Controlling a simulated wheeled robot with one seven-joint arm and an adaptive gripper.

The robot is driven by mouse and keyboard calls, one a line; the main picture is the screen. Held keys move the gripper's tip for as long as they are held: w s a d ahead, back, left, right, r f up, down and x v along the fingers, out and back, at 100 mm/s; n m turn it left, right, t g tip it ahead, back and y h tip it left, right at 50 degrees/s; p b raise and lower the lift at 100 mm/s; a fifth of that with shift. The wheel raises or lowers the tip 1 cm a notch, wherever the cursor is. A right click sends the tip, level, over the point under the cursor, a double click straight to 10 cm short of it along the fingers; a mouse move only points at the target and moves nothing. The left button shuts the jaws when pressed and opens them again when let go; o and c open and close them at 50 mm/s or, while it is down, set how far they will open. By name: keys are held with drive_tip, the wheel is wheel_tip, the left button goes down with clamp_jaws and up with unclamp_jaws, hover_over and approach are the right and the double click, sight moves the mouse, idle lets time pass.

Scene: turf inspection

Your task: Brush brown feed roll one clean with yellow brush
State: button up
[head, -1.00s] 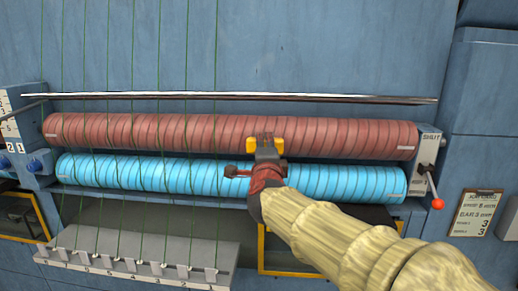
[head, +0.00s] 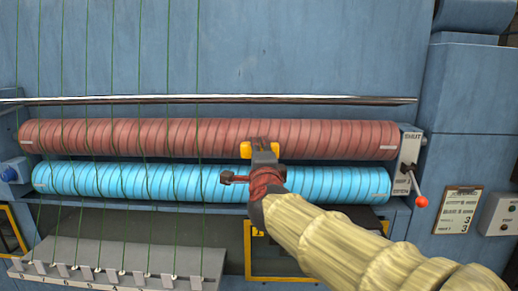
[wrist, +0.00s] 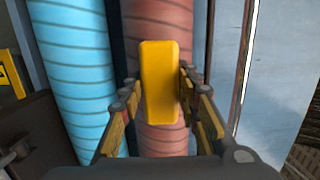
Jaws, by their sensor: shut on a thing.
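The brown feed roll (head: 330,139) is the upper, reddish-brown roll with spiral grooves, lying level across the machine. It also shows upright in the wrist view (wrist: 158,20). My gripper (head: 260,156) is over the roll, right of its middle. It is shut on the yellow brush (head: 246,150), whose ends stick out on both sides of the jaws. In the wrist view the brush's yellow back (wrist: 160,80) sits between the fingers (wrist: 158,92), in front of the roll. The bristles are hidden, and I cannot tell whether they touch the roll.
A blue roll (head: 120,179) lies just below the brown one. A metal bar (head: 300,99) runs above. Green yarns (head: 140,60) hang across the left half. A red-knobbed lever (head: 421,201) stands at the right end. A grey comb tray (head: 120,262) is below left.

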drive_tip(key=shift+s+p, duration=0.3)
drive_tip(key=shift+s, duration=1.9)
drive_tip(key=shift+a, duration=0.1)
drive_tip(key=shift+s+p, duration=0.3)
drive_tip(key=shift+s, duration=1.2)
drive_tip(key=s+p, duration=0.5)
drive_tip(key=s, duration=1.7)
drive_tip(key=shift+a+p, duration=0.35)
drive_tip(key=shift+a, duration=0.05)
